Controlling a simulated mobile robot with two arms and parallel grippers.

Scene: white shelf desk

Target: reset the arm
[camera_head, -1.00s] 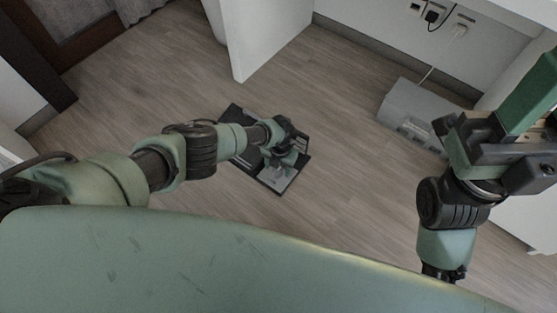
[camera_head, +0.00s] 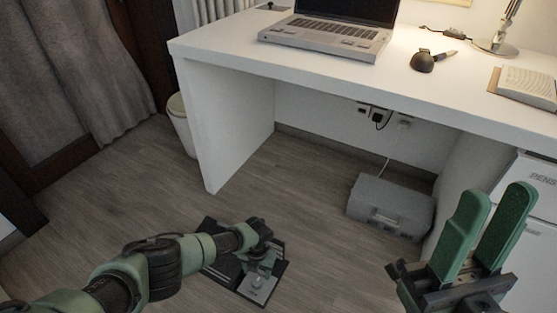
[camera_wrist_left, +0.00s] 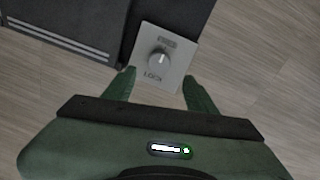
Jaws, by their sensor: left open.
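My left gripper (camera_wrist_left: 159,75) is open in the left wrist view. Its two green fingers stand apart, beside the lower corners of a silver plate with a round knob (camera_wrist_left: 158,60) marked LOCK. No object is seen held; whether the fingers touch the plate cannot be told. In the head view my left arm reaches down over a dark box (camera_head: 218,262) on the floor, with the silver plate (camera_head: 259,288) at its near side. My left fingers are hard to make out there. My right gripper (camera_head: 497,200) points up at the right, its green fingers apart and empty.
A white desk (camera_head: 225,55) carries a laptop (camera_head: 330,30), a lamp (camera_head: 497,42) and an open book (camera_head: 528,85). A grey case (camera_head: 392,205) lies on the floor under it. White drawers (camera_head: 540,200) stand behind my right gripper. Floor between the boxes is clear.

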